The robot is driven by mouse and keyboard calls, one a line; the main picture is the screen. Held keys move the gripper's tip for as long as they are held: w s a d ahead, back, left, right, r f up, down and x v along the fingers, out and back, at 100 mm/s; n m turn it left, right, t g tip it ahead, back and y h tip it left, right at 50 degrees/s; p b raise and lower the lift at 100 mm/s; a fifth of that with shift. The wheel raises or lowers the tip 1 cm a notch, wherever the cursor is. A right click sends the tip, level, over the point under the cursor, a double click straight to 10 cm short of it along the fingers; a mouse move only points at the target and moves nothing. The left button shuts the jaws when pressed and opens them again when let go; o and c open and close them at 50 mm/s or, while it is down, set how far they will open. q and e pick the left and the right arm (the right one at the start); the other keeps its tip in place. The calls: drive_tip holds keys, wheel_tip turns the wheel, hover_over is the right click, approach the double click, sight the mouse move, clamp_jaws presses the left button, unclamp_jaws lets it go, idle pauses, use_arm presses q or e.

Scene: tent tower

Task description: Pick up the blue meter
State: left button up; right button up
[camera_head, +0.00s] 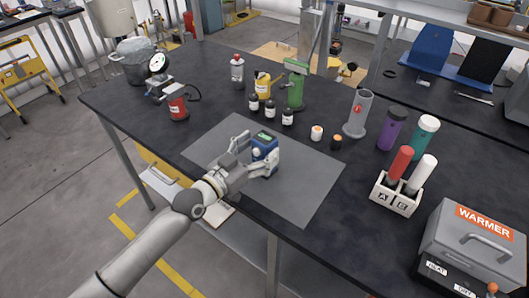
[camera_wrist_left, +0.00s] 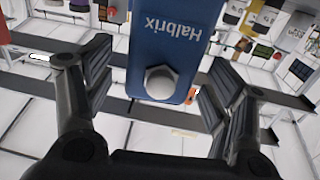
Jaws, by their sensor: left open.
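The blue meter (camera_head: 265,141) stands on the grey mat near the front of the dark bench. My left gripper (camera_head: 263,166) is at the near side of the meter, low over the mat. In the left wrist view the meter (camera_wrist_left: 165,40) shows its blue face with upside-down "Halbrix" lettering and a pale round knob. It lies between the two spread dark fingers, with gaps visible on both sides. The left gripper is open and not closed on it. Part of the meter's lower side is hidden by the gripper in the head view. My right gripper is not in view.
The grey mat (camera_head: 310,185) is clear around the meter. Behind it stand small dark bottles (camera_head: 270,110), a white jar (camera_head: 317,132) and a green stand (camera_head: 296,85). A white rack (camera_head: 394,195) with tubes and a grey warmer box (camera_head: 470,245) are at right.

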use_arm(q)
drive_tip(key=shift+x, duration=1.4)
drive_tip(key=c, duration=1.2)
drive_tip(key=shift+c, duration=0.5)
drive_tip(key=shift+r, duration=0.15)
